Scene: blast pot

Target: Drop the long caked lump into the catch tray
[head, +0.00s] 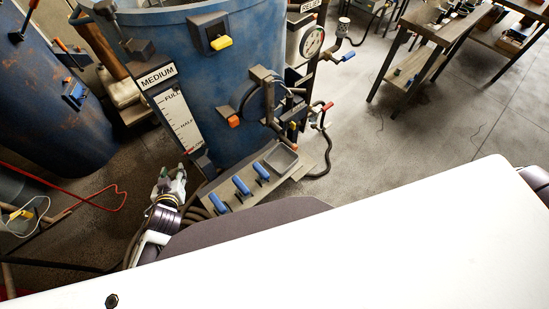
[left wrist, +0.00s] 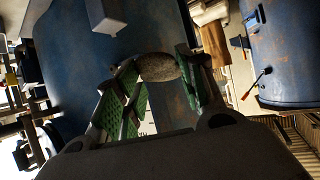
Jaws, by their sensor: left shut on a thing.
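The caked lump (left wrist: 158,67) is a rounded, rough, grey-brown piece in the left wrist view. My left gripper (left wrist: 160,80) is shut on it, with the green pads of its fingers on either side. In the head view my left gripper (head: 173,180) is left of the blue pot's front ledge, and I cannot make out the lump there. A small grey tray (head: 283,161), which looks like the catch tray, sits at the ledge's right end, apart from my left gripper. My right gripper is out of view.
The blue pot (head: 245,85) stands behind the ledge, with a MEDIUM level gauge (head: 178,115). Several blue-handled levers (head: 241,186) stand on the ledge left of the tray. Hoses and valves (head: 290,108) crowd the pot's right side. A workbench (head: 440,30) stands far right; open floor lies between.

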